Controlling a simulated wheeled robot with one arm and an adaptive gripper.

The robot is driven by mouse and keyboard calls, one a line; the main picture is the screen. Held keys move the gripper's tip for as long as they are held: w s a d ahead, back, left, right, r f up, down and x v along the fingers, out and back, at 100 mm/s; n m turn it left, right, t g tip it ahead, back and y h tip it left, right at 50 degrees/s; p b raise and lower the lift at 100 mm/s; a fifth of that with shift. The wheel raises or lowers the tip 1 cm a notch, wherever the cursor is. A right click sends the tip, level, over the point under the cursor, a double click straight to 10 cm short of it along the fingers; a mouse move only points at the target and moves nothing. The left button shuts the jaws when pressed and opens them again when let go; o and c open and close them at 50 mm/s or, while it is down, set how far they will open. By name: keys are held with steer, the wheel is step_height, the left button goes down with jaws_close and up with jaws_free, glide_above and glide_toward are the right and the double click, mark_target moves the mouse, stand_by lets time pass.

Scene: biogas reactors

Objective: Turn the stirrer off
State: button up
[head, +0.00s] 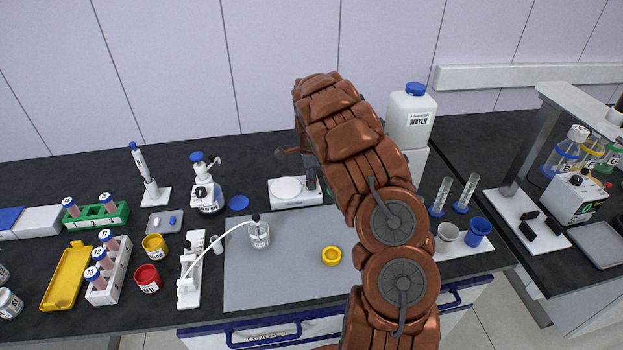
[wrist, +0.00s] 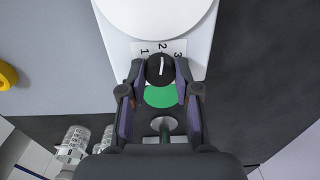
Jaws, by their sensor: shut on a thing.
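The stirrer (head: 296,199) is a white unit with a round pale plate, standing at the back of the grey mat in the head view. In the wrist view its white body (wrist: 202,40) shows at the top, with the marks 1, 2 and 3 around a black knob (wrist: 160,70). The white pointer line on the knob points to the 2. My gripper (wrist: 160,82) is shut on the knob, one finger on each side. A green disc (wrist: 160,96) shows between the fingers. In the head view my arm hides the area right of the stirrer.
A water canister (head: 411,116) stands behind my arm at the right. Measuring cylinders (head: 466,194) and beakers (head: 478,232) stand further right. A yellow ring (head: 331,256) and a bottle with a tube (head: 259,235) are on the grey mat (head: 290,282). Its front part is clear.

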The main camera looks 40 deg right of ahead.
jaws_close()
steer(key=shift+f+b, duration=0.15)
steer(key=shift+b, duration=0.15)
steer(key=shift+f+n+b, duration=0.1)
steer(key=shift+n+b, duration=0.5)
steer(key=shift+b, duration=0.1)
steer(key=n+b, duration=0.2)
steer(key=b, duration=0.1)
steer(key=shift+f, duration=0.1)
steer(key=n+b, duration=0.5)
steer(key=shift+r+n+b, duration=0.15)
steer(key=shift+n+b, duration=0.4)
steer(key=shift+n, duration=0.4)
steer(key=shift+r+n+b, duration=0.1)
steer(key=shift+n+b, duration=0.45)
steer(key=shift+n, duration=0.4)
